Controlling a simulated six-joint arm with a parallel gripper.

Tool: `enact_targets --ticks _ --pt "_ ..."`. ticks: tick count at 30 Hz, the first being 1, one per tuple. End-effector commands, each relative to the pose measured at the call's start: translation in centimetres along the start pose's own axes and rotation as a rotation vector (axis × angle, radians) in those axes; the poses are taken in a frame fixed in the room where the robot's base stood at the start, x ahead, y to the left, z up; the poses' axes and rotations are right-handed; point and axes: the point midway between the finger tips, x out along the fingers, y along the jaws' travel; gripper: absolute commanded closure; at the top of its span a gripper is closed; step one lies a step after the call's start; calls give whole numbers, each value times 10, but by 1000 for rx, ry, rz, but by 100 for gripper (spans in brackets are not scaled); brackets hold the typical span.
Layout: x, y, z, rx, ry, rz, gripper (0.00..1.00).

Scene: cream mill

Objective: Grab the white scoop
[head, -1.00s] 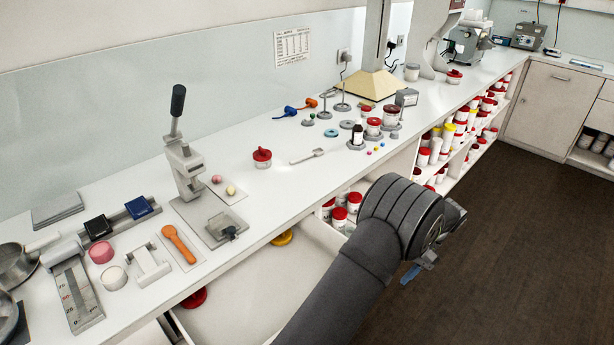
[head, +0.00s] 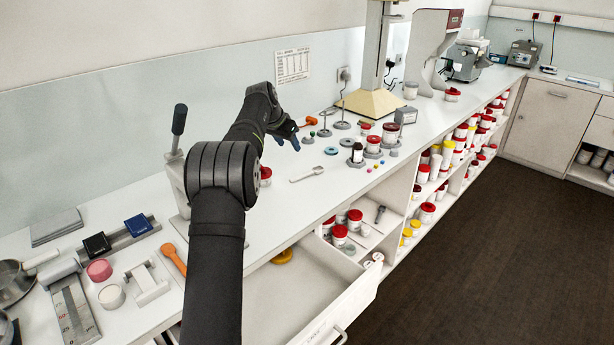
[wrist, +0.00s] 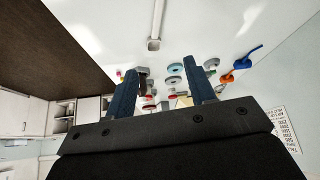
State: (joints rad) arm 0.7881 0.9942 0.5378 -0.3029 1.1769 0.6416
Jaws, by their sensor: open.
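The white scoop (head: 307,173) lies flat on the white counter, right of my gripper (head: 287,137) in the head view. In the wrist view the white scoop (wrist: 156,22) is at the top middle, beyond the fingertips. My gripper (wrist: 162,64) is open, with its two dark blue fingers apart and nothing between them that it holds. It hangs over the counter, apart from the scoop. My forearm hides part of the press in the head view.
Coloured beads, red-lidded jars (head: 390,132) and round stands are right of and behind the scoop. An orange scoop (wrist: 227,78) and a blue scoop (wrist: 243,59) lie nearby. An open drawer (head: 345,310) juts out in front. The counter around the scoop is clear.

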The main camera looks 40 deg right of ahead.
Motion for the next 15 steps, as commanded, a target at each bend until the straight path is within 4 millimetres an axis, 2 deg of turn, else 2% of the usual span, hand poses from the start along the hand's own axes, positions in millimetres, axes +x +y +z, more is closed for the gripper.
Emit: enact_targets --ticks 9,15 --pt "64 1 2 1 -4 3 50" --pt "99 2 2 0 -3 2 50"
